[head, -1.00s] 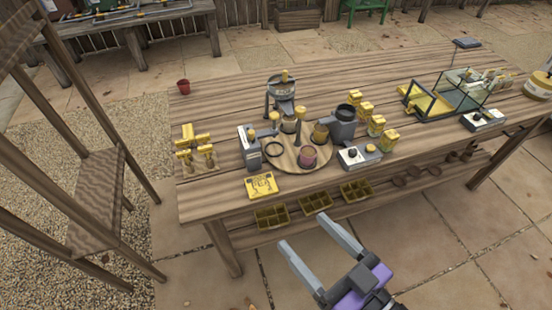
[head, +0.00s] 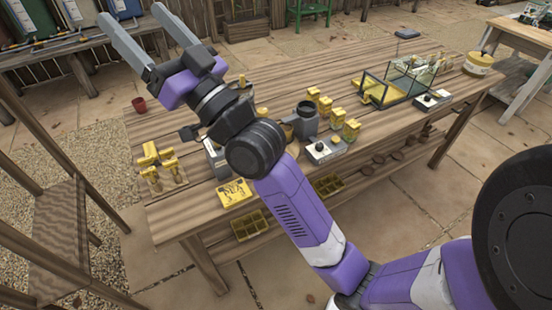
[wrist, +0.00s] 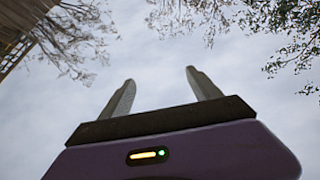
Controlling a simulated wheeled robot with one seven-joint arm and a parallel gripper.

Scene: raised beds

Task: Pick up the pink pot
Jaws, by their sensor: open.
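My gripper (head: 130,13) is raised at the upper left of the head view, above the table's far left side. Its two fingers are spread, with nothing between them. In the wrist view my gripper (wrist: 160,77) is open against the sky. The pink pot does not show now. The round wooden board where it stood a second ago lies mostly behind my arm. A small red pot (head: 139,104) stands on the table's far left corner, below my gripper in the picture and apart from it.
Yellow figures (head: 160,165) stand at left. A wooden shelf frame (head: 65,220) rises left of the table. Bare tabletop surrounds the red pot.

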